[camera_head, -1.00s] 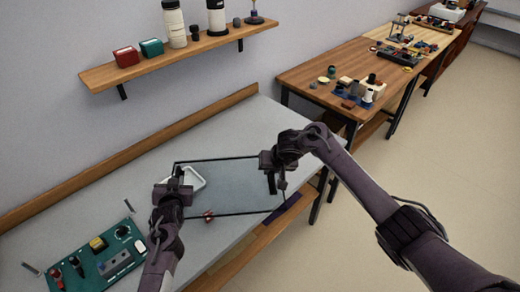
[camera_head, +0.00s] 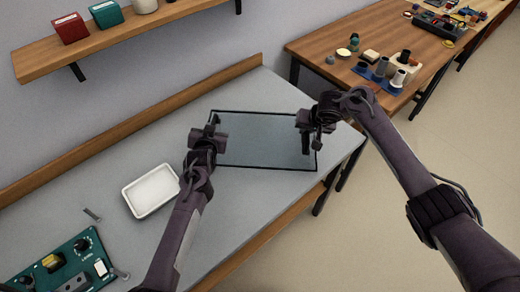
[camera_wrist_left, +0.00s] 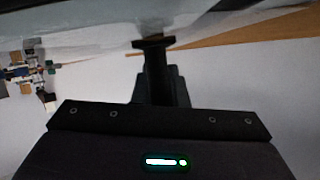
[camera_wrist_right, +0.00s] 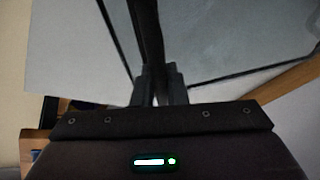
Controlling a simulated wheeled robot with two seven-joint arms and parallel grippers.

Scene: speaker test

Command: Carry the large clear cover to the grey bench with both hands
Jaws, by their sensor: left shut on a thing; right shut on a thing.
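The large clear cover (camera_head: 262,140) is a see-through sheet with a dark frame, over the far right part of the grey bench (camera_head: 250,215) in the head view. My left gripper (camera_head: 213,128) is shut on its left edge. My right gripper (camera_head: 306,140) is shut on its right edge. In the right wrist view the cover's clear pane (camera_wrist_right: 215,40) and dark frame show past the fingers. In the left wrist view the fingers (camera_wrist_left: 155,65) meet a dark bar. I cannot tell whether the cover touches the bench.
A white tray (camera_head: 152,190) lies on the bench left of my left arm. A green panel with knobs (camera_head: 65,268) is at the lower left. A wall shelf (camera_head: 120,38) holds red and green boxes. A wooden table (camera_head: 340,50) with small parts stands beyond the bench at right.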

